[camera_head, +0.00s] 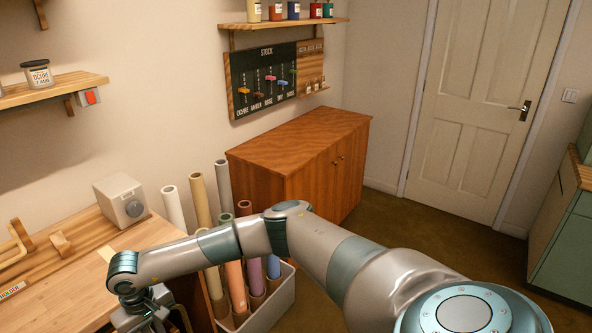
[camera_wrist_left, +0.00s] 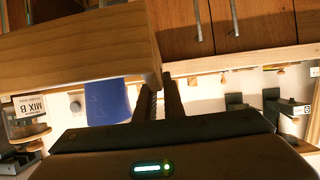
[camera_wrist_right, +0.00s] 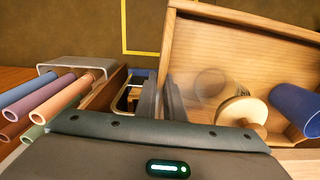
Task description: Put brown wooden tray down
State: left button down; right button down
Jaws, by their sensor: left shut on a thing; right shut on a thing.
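The brown wooden tray (camera_wrist_right: 255,22) fills the upper right of the right wrist view. It holds a blue cup (camera_wrist_right: 297,108), a pale round-topped wooden piece (camera_wrist_right: 242,112) and what looks like a clear glass (camera_wrist_right: 210,82). My right gripper (camera_wrist_right: 164,92) is shut on the tray's left wall there. In the left wrist view, which is upside down, a plain tray wall (camera_wrist_left: 75,48) is at upper left, with the blue cup (camera_wrist_left: 107,100) beyond it. My left gripper (camera_wrist_left: 161,88) is shut on that wall's end. In the head view my right gripper (camera_head: 150,315) is low left; the tray is not clearly visible.
A wooden bench (camera_head: 60,285) carries a small grey box (camera_head: 122,200). A white bin (camera_head: 282,298) of coloured rolls stands beside it, also in the right wrist view (camera_wrist_right: 78,66). A cabinet (camera_head: 300,150) stands behind. A yellow outline (camera_wrist_right: 124,30) marks the brown surface near the tray.

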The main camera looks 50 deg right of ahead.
pick_arm(q)
jog(key=shift+f+b, duration=2.65)
jog(key=shift+f, duration=0.5)
